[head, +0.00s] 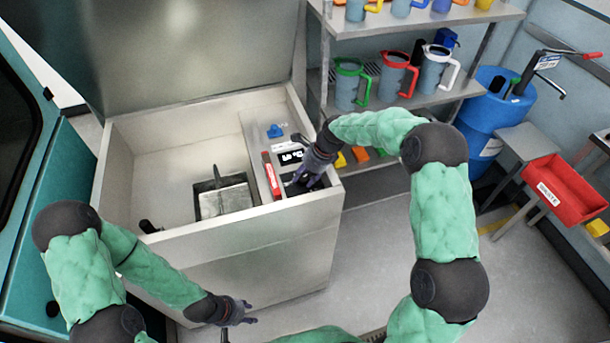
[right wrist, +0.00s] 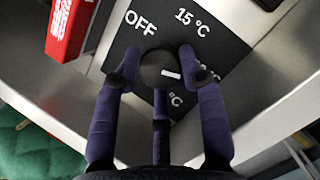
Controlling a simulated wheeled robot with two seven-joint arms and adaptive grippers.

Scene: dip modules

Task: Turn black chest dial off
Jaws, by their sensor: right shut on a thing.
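The black chest dial (right wrist: 160,69) is a round knob with a white mark, on a black plate (right wrist: 127,40) with white "OFF" and "15 °C" lettering. The white mark points to the right and slightly down, away from "OFF". My right gripper (right wrist: 162,72) has its fingers around the dial, and the third finger reaches it from below. In the head view my right gripper (head: 306,178) is over the panel at the chest's right side and hides most of the dial. My left gripper (head: 240,312) hangs in front of the chest, apart from it; its fingers look spread and empty.
The metal chest (head: 150,180) has its lid raised and a metal basket (head: 225,197) inside. A red object (head: 271,176) stands beside the dial panel, close to my right gripper. A shelf with jugs (head: 395,75), a blue barrel (head: 485,115) and a red bin (head: 565,190) are to the right.

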